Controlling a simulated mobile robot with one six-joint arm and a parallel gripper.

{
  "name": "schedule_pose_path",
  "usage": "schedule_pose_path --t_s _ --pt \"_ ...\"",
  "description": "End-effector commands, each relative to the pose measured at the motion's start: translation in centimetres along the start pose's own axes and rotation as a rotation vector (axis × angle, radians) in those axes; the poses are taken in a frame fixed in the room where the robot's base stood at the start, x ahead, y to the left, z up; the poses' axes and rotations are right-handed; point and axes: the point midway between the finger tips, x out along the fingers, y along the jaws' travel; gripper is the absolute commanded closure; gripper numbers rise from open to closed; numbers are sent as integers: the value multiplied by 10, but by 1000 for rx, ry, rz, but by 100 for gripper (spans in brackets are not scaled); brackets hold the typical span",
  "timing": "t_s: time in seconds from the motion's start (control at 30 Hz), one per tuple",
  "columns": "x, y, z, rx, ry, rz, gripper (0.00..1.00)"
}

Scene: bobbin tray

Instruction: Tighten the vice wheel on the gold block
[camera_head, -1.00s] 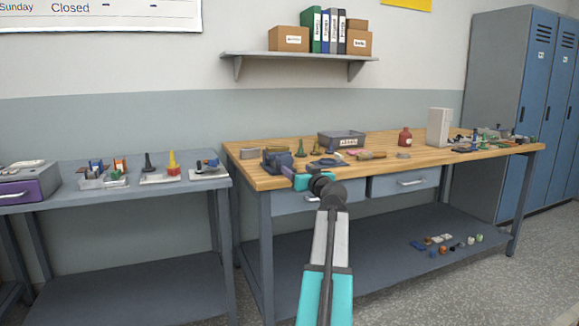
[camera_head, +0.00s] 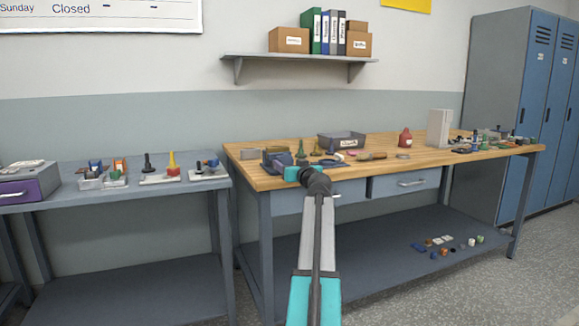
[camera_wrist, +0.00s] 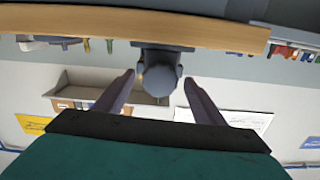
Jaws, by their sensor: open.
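The blue-grey vice (camera_head: 275,158) stands at the left front corner of the wooden bench, partly hidden behind my gripper (camera_head: 286,168). In the wrist view a dark grey rounded part (camera_wrist: 160,72), apparently the vice wheel, sits at the bench edge. My gripper (camera_wrist: 160,78) is open, with one finger on each side of that part and small gaps showing. I cannot tell whether either finger touches it. A tiny yellowish spot shows by the left finger, but I cannot make out the gold block clearly in either view.
The wooden bench (camera_head: 385,170) also holds a grey tray (camera_head: 342,141), a red bottle (camera_head: 405,138) and several small items beside the vice. A lower grey table (camera_head: 130,193) stands to the left. The floor in front is clear.

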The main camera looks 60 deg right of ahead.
Motion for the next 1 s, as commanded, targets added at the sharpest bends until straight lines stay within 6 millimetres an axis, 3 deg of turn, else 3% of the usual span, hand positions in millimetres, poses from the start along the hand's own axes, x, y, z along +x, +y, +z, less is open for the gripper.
schedule_pose_path --t_s 0.37,0.6,1.0 --pt "2 0 0 0 0 1 37" --pt "2 0 0 0 0 1 77" --pt "2 1 -1 58 1 2 78"
